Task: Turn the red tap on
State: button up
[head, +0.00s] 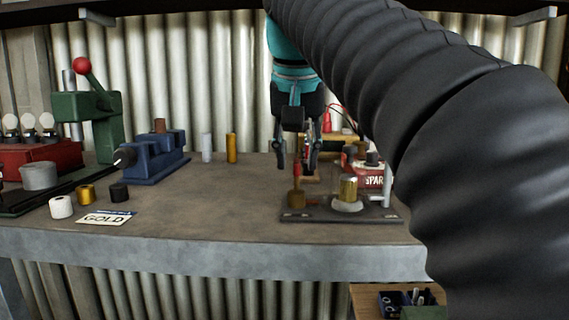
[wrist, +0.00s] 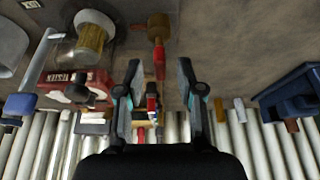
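The red tap (head: 297,172) has a brass-coloured body with a red lever on top. It stands on a dark base plate (head: 330,215) on the bench. In the wrist view the tap's red lever (wrist: 159,57) is in line with the gap between my fingertips. My gripper (head: 298,164) points down over the tap with its fingers apart and nothing held; it also shows in the wrist view (wrist: 159,75). The lever appears between or just beyond the fingertips; I cannot tell whether either finger touches it.
A brass cylinder on a white base (head: 347,205) stands right of the tap, near a pale upright post (head: 387,187). A red box (head: 372,180) is behind. A blue vise (head: 155,162), green press (head: 88,125) and GOLD card (head: 106,217) are left.

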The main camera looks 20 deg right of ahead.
jog(key=shift+w+f, duration=0.15)
jog(key=shift+f, duration=0.15)
grip_shut()
